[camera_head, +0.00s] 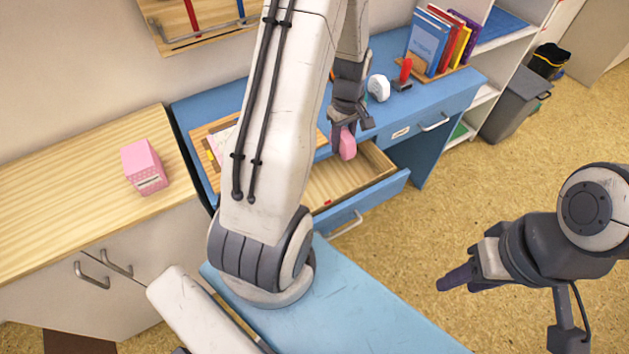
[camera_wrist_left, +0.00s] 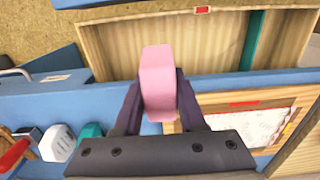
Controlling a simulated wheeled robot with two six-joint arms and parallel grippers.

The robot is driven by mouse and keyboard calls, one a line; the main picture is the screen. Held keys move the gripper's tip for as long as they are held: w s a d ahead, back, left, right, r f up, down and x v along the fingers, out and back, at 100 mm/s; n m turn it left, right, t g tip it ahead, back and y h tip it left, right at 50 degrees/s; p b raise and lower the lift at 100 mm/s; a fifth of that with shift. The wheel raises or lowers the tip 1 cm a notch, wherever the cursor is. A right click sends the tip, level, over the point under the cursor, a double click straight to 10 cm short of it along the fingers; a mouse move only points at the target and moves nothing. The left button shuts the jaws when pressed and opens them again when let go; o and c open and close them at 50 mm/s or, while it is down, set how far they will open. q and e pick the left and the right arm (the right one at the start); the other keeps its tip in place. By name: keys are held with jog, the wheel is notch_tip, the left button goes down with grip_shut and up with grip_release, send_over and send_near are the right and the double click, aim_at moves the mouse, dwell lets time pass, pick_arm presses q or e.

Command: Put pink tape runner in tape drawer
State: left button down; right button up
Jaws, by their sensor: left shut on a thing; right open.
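The pink tape runner (camera_head: 347,146) is held in my left gripper (camera_head: 343,128), whose fingers are shut on it. It also shows between the two fingers in the left wrist view (camera_wrist_left: 157,82). It hangs above the back part of an open wooden drawer (camera_head: 335,186) in the blue desk, apart from the drawer floor as far as I can tell. The drawer also shows in the left wrist view (camera_wrist_left: 120,45); a small red mark is on its front wall. My right gripper (camera_head: 462,279) is open and empty, away from the desk at the right.
A white rounded item (camera_head: 378,88) and a red-handled stamp (camera_head: 405,72) stand on the blue desk (camera_head: 440,88). Books (camera_head: 428,42) stand behind them. A pink box (camera_head: 144,166) sits on the wooden cabinet at left. A board with paper (camera_wrist_left: 255,122) lies near the drawer.

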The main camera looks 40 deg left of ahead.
pick_arm(q)
notch_tip(320, 180, down, 17)
jog(key=shift+r+p, duration=0.15)
jog(key=shift+p, duration=0.15)
jog(key=shift+f, duration=0.2)
jog(key=shift+c, duration=2.4)
grip_release()
jog(key=shift+r, duration=0.1)
